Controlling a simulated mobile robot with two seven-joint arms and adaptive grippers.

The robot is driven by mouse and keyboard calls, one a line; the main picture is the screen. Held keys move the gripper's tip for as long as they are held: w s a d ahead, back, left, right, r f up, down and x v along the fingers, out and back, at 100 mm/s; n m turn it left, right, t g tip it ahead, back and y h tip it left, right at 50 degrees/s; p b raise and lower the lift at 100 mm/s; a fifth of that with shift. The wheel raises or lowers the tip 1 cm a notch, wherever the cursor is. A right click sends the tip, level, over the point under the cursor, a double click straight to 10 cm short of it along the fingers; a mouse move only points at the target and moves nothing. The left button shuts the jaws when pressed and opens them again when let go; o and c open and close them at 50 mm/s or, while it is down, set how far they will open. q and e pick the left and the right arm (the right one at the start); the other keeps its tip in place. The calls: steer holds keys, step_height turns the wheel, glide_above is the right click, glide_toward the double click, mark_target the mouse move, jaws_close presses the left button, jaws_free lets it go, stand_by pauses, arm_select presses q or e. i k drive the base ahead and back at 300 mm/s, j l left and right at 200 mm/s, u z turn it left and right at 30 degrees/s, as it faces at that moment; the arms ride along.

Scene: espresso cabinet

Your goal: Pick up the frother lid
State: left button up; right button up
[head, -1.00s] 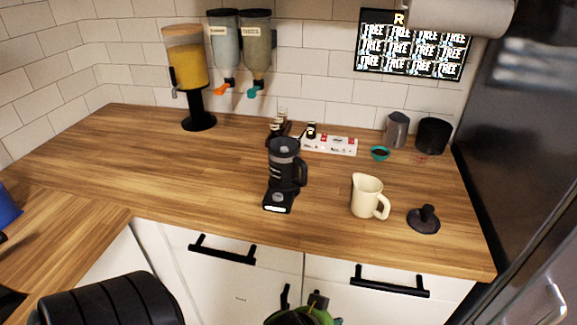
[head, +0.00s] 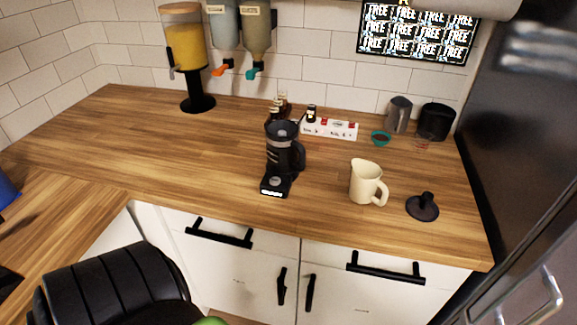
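A black round disc with an upright knob (head: 423,206) lies on the wooden counter at the right, near the front edge; it looks like the frother lid. The black frother (head: 279,152), a jug with a handle, stands on its base at the middle of the counter; whether anything covers its top is hard to tell. A cream pitcher (head: 364,182) stands between the two, just left of the disc. Neither of my grippers shows. Only a bit of green shows at the bottom edge, too little to identify.
Behind are small bottles, a white labelled holder (head: 330,130), a teal bowl (head: 381,138), a grey pitcher (head: 399,115) and a black container (head: 436,121). A black padded thing (head: 115,290), perhaps a seat back, stands lower left. The counter's left part (head: 150,150) is clear.

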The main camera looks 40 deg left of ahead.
mark_target(422, 208)
steer(key=i+u, duration=0.2)
steer(key=u, duration=0.2)
steer(key=i+l+u, duration=0.1)
steer(key=u, duration=0.3)
steer(key=i, duration=0.1)
